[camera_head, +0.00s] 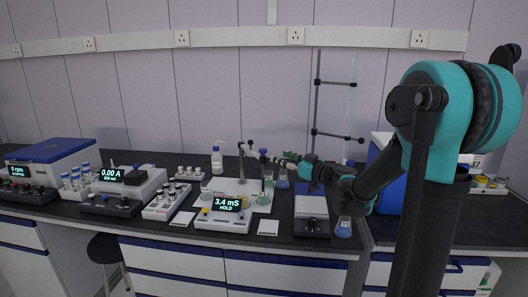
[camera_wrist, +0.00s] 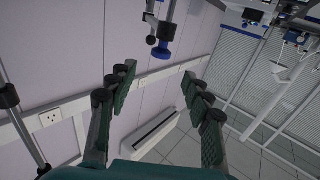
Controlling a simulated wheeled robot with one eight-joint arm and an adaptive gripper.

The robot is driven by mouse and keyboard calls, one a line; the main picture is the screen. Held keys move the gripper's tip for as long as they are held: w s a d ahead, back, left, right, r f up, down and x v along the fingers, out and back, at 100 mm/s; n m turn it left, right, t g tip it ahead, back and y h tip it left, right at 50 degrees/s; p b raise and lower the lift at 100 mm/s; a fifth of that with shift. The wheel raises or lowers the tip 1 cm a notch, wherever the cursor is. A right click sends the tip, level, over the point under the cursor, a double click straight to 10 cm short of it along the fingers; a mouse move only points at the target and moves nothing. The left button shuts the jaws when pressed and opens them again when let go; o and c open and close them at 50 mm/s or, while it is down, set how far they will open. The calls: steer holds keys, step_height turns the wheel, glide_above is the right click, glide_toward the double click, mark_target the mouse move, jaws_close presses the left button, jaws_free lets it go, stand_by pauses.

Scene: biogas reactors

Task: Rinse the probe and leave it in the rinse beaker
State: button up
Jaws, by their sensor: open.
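The conductivity meter (camera_head: 225,216) stands on the bench and its display reads 3.4 mS HOLD. A slim upright piece with a blue cap (camera_head: 263,154), which looks like the probe, stands above the small beakers behind the meter. A dark piece with a blue collar (camera_wrist: 160,48) shows at the top of the wrist view; I cannot tell if it is the same piece. Small beakers (camera_head: 265,197) stand below it; which one is the rinse beaker I cannot tell. My gripper (camera_head: 284,158) is just right of the blue cap. In the wrist view my gripper (camera_wrist: 157,78) is open, with nothing between its fingers.
A blue-labelled flask (camera_head: 343,227) stands at the bench's front right, beside a grey-topped device (camera_head: 311,205). A tall rod stand (camera_head: 315,100) rises behind my arm. A white wash bottle (camera_head: 217,160) stands at the back. Bottles and instruments fill the left bench.

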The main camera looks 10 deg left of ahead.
mark_target(266, 152)
steer(key=x, duration=1)
steer(key=shift+w+a, duration=0.25)
steer(key=shift+a, duration=0.05)
jaws_close()
